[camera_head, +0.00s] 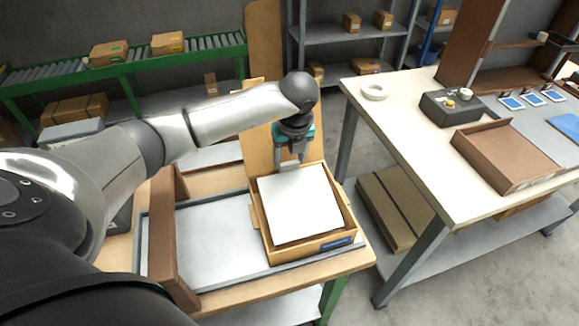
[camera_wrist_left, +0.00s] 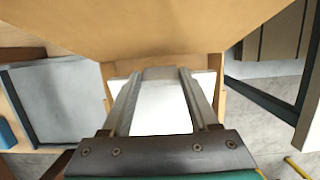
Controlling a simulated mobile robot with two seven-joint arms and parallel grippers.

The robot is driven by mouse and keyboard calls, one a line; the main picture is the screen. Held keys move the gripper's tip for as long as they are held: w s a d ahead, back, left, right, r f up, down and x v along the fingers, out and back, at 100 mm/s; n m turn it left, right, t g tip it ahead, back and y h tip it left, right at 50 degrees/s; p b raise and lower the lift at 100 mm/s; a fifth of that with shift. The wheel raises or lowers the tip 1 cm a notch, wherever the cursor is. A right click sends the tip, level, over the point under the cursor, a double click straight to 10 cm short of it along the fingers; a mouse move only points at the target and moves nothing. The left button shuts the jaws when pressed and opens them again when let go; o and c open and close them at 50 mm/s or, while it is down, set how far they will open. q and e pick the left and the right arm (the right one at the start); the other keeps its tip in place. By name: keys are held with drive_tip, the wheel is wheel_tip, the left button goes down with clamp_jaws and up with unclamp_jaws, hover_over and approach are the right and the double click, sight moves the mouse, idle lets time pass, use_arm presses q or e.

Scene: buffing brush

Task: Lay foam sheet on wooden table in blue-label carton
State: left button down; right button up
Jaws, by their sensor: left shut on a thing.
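The white foam sheet (camera_head: 300,205) is over the opening of the blue-label carton (camera_head: 318,250), within its walls in the head view. A dark gap shows along its front edge, and I cannot tell how deep it sits or whether it rests on anything. The blue label (camera_head: 337,246) is on the carton's front wall. My left gripper (camera_head: 290,160) is shut on the sheet's far edge. In the left wrist view my left gripper (camera_wrist_left: 163,75) shows with the sheet (camera_wrist_left: 160,110) behind its fingers; a carton flap (camera_wrist_left: 150,28) fills the top. My right gripper is not in view.
The carton stands on the wooden table (camera_head: 255,282), on a grey surface (camera_head: 205,240) with a brown bar (camera_head: 168,245) to its left. A pale workbench (camera_head: 410,130) with a brown tray (camera_head: 505,155) is at right. A green-framed roller conveyor (camera_head: 130,68) is behind.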

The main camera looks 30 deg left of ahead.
sight(290, 163)
use_arm(q)
drive_tip(key=shift+f, duration=1.65)
drive_tip(key=c, duration=0.6)
unclamp_jaws()
drive_tip(key=shift+f+b, duration=0.15)
drive_tip(key=shift+b, duration=0.15)
drive_tip(key=o, duration=0.5)
drive_tip(key=shift+c, duration=0.2)
drive_tip(key=shift+r, duration=0.2)
drive_tip(key=p+v, duration=0.1)
drive_tip(key=v, duration=1.1)
